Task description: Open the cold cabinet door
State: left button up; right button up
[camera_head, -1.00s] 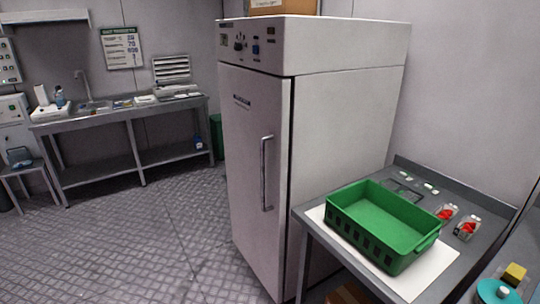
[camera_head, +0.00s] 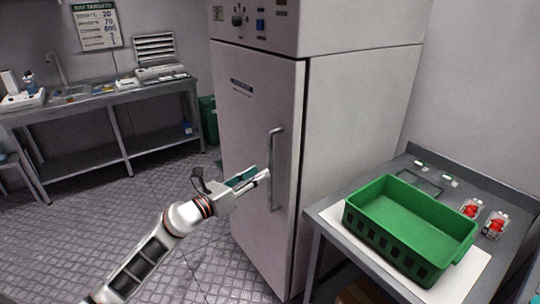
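The cold cabinet (camera_head: 355,125) is tall and pale and stands in the middle of the head view. Its door (camera_head: 250,110) is shut, facing left and front. A vertical metal bar handle (camera_head: 274,170) runs down the door's right side. My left gripper (camera_head: 261,173) is in front of the door, just left of the handle, with its fingers pointing toward the bar. The fingers look parted, with teal pads showing and nothing between them. Whether a fingertip touches the handle I cannot tell. My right gripper is not in view.
A grey table (camera_head: 318,222) at the right, close to the cabinet, holds a green crate (camera_head: 385,240) on a white sheet and two clear packs of red berries (camera_head: 471,208). A steel bench (camera_head: 120,152) stands at the back left. The floor before the door is clear.

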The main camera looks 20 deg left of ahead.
pick_arm(q)
jog(key=w+d+r+m+b, duration=0.1)
jog(key=w+r+m, duration=0.1)
jog(key=w, duration=0.7)
jog(key=shift+w+d+m, duration=0.15)
jog(key=shift+d+m, duration=0.25)
grip_shut()
